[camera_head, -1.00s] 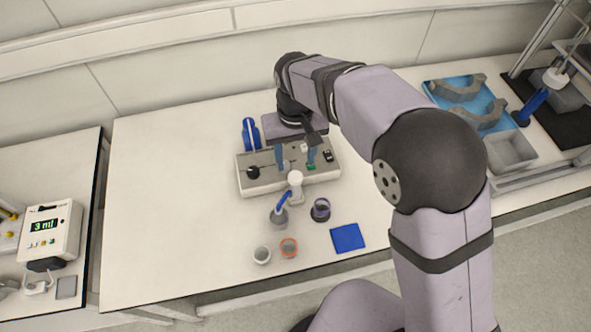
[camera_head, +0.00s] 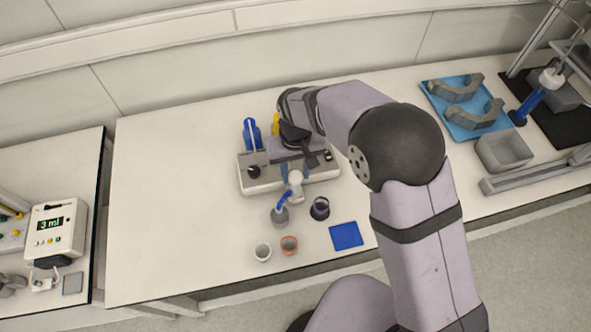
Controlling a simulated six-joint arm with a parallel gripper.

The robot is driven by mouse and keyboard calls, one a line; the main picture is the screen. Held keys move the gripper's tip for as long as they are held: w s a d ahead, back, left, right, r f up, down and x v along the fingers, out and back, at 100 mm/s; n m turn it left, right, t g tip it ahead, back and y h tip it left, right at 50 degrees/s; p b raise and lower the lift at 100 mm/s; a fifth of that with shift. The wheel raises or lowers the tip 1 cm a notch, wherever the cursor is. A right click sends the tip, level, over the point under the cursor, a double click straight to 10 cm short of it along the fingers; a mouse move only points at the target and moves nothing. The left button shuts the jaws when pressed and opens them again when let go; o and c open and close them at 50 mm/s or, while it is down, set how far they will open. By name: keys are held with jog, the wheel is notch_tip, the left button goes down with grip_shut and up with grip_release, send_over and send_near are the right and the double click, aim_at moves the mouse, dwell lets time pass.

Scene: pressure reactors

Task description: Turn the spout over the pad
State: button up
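The spout (camera_head: 284,199) is a short blue tube that slants down and left from a white upright head (camera_head: 296,178) at the front of the grey reactor base (camera_head: 325,174). Its tip is over a small grey cup (camera_head: 280,214). The pad (camera_head: 346,235) is a flat blue square on the bench, to the right and in front of the spout. My gripper (camera_head: 295,171) points down just behind the white head. Its blue fingers look apart, one towards each side of the head. I cannot tell whether they touch it, and my wrist hides part of the base.
A blue bottle (camera_head: 251,133) and a yellow item (camera_head: 275,124) stand behind the base. A blue tray (camera_head: 466,122) is at right. The bench's left side is clear.

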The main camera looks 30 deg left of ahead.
grip_shut()
jog(key=shift+n, duration=0.4)
jog(key=n, duration=0.2)
jog(key=shift+n+b, duration=0.3)
jog(key=shift+n, duration=0.1)
jog(key=n, duration=0.3)
jog(key=shift+n, duration=0.3)
jog(key=n+b, duration=0.1)
jog(key=n, duration=0.4)
jog(key=shift+n, duration=0.3)
jog(key=n, duration=0.5)
jog(key=shift+w+a, duration=0.1)
jog(key=shift+o, duration=2.4)
grip_release()
